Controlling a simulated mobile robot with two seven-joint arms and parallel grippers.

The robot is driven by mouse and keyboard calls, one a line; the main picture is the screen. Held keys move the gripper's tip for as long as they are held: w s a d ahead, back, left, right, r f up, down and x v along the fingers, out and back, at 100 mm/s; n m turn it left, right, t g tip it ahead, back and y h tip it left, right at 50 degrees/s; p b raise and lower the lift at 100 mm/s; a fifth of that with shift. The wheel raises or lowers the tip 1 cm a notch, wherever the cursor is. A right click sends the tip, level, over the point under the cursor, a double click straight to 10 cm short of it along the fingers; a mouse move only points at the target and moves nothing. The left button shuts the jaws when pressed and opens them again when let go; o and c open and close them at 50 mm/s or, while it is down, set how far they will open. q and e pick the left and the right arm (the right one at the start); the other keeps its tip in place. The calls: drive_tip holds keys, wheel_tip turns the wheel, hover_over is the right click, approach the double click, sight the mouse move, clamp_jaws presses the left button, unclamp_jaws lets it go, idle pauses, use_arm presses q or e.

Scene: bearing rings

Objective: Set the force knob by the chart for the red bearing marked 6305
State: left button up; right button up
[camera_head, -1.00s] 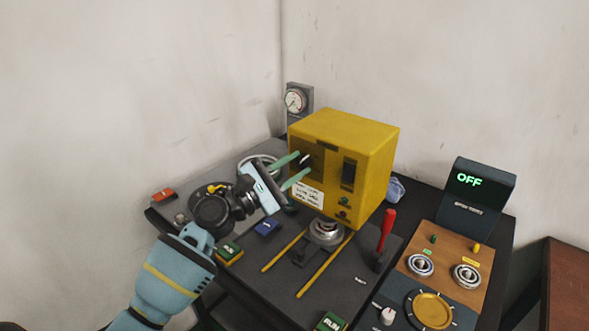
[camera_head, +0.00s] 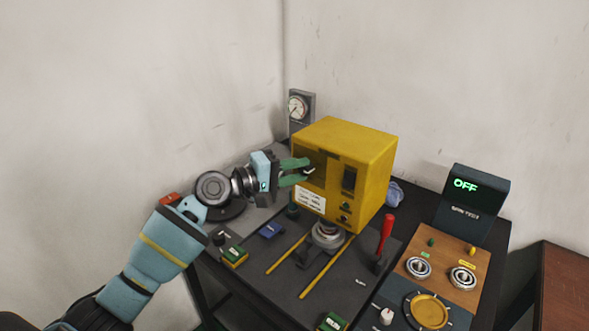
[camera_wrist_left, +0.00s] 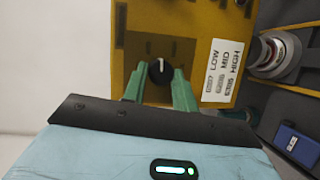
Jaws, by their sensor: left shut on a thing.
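The yellow press box (camera_head: 345,140) stands on the dark bench. A white chart (camera_head: 311,198) is on its front; in the left wrist view the chart (camera_wrist_left: 222,70) reads LOW, MID and HIGH, with smaller print too small to read. The black force knob (camera_wrist_left: 160,71) with a white pointer line sits in a recess beside the chart. My left gripper (camera_head: 306,171) reaches the box front, its green fingers (camera_wrist_left: 160,88) shut on the knob from both sides. A bearing (camera_head: 327,234) rests in the fixture below; reddish marking shows on it (camera_wrist_left: 268,55), number unreadable. My right gripper is not in view.
A red-handled lever (camera_head: 387,230) stands right of the fixture. A wooden board (camera_head: 442,270) holds two more bearings, and a dark display (camera_head: 475,195) reads OFF. Blue (camera_head: 271,230) and green (camera_head: 234,256) blocks lie at left. A dial gauge (camera_head: 299,107) is behind the box.

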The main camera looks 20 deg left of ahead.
use_arm(q)
drive_tip(key=m+y+p, duration=0.2)
drive_tip(key=m, duration=0.1)
drive_tip(key=m+y+p, duration=0.1)
drive_tip(key=m, duration=0.1)
drive_tip(key=shift+d+r+g, duration=0.15)
drive_tip(key=shift+r+g, duration=0.15)
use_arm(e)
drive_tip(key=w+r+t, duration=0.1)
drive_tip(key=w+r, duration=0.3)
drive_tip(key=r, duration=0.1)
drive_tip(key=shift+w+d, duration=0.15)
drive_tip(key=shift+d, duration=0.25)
use_arm(q)
drive_tip(key=shift+f, duration=0.1)
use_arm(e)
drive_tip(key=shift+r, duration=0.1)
use_arm(q)
drive_tip(key=o, duration=1)
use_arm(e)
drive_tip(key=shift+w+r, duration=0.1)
use_arm(q)
drive_tip(key=shift+s, duration=0.15)
drive_tip(key=shift+p+v, duration=0.4)
drive_tip(key=shift+v, duration=3.45)
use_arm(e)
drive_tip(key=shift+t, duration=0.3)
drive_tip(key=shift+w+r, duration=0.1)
